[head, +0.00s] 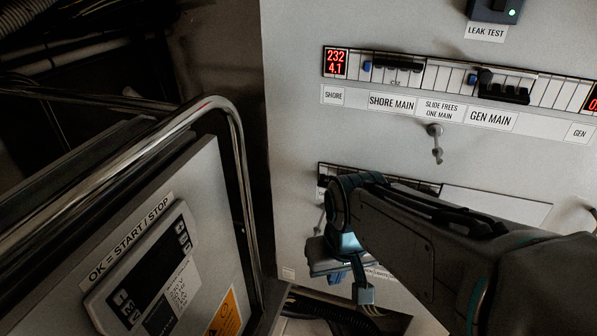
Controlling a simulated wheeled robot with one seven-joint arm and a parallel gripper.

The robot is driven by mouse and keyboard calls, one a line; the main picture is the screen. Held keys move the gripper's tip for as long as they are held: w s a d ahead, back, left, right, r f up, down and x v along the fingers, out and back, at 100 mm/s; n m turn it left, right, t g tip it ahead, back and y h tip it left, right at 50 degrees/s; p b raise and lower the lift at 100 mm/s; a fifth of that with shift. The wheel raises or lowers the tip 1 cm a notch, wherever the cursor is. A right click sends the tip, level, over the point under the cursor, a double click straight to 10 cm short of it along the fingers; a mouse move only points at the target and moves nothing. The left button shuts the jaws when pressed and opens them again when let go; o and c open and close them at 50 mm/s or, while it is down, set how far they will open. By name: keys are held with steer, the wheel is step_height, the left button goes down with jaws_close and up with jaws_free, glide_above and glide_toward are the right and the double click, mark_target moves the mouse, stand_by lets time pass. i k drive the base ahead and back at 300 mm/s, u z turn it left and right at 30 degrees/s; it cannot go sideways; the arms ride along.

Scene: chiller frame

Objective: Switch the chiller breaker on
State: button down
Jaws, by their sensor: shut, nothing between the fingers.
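My arm reaches in from the lower right and crosses the lower breaker row (325,170) on the grey panel. My gripper (363,292) hangs in front of the lower part of the panel, below that row, and is shut with nothing held. Most of the lower row is hidden behind my arm; only its left end and a strip of its top edge show. I cannot make out a label reading chiller or the chiller breaker's lever. Whether my gripper touches the panel cannot be told.
The upper row (450,78) holds the SHORE MAIN and GEN MAIN breakers, with a red display (336,63) reading 232 and 4.1. A key-like lever (436,143) sticks out below it. At left, a metal rail (238,170) rises beside a control unit (150,272).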

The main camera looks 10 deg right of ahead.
mark_target(322, 184)
steer(key=k, duration=0.45)
steer(key=u, duration=2.7)
steer(key=k, duration=1)
steer(key=z, duration=1.4)
steer(key=i, duration=0.5)
steer(key=u, duration=0.05)
